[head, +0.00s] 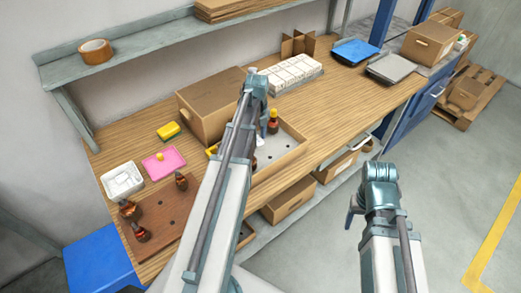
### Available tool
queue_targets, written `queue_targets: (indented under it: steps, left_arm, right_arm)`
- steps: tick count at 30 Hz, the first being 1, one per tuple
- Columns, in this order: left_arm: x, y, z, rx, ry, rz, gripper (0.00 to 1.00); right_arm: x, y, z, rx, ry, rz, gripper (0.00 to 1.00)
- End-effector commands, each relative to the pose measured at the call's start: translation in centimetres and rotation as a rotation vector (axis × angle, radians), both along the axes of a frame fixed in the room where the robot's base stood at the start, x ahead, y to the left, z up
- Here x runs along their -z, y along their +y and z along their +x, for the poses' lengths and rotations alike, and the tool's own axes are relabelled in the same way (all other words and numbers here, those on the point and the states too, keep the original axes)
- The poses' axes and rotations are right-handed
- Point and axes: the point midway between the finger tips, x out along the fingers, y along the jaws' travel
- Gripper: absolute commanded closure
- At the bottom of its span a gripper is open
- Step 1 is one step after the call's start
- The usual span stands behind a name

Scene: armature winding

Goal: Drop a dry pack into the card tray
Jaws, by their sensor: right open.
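A white tub (122,181) with white packs in it stands at the left end of the bench; these look like the dry packs. A shallow tan tray (292,158), which looks like the card tray, sits at the bench's front edge, partly hidden by my left arm. My right gripper (351,208) is open, off the bench's front, over the floor.
A closed cardboard box (205,108) and a rack of white boxes (288,76) stand behind. A shelf (140,50) overhangs the back left.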

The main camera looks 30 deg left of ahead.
Motion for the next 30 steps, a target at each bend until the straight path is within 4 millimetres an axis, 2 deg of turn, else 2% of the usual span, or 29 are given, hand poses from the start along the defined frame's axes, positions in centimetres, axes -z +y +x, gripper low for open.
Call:
queue_targets:
  steps: [1,4,5,14,19,23,30]
  left_arm:
    - [0.0,0.0,0.0,0.0,0.0,0.0,0.43]
    - [0.0,0.0,0.0,0.0,0.0,0.0,0.25]
    - [0.0,0.0,0.0,0.0,0.0,0.0,0.24]
    - [-0.1,0.0,0.0,0.0,0.0,0.0,0.24]
    - [-0.8,0.0,0.0,0.0,0.0,0.0,0.24]
    - [-1.9,0.0,0.0,0.0,0.0,0.0,0.24]
    - [-5.3,0.0,0.0,0.0,0.0,0.0,0.24]
  right_arm:
    - [0.0,0.0,0.0,0.0,0.0,0.0,0.37]
    - [0.0,0.0,0.0,0.0,0.0,0.0,0.37]
    - [0.0,0.0,0.0,0.0,0.0,0.0,0.37]
    - [-0.1,0.0,0.0,0.0,0.0,0.0,0.37]
    - [-0.8,0.0,0.0,0.0,0.0,0.0,0.37]
    - [-1.9,0.0,0.0,0.0,0.0,0.0,0.37]
    - [-5.3,0.0,0.0,0.0,0.0,0.0,0.37]
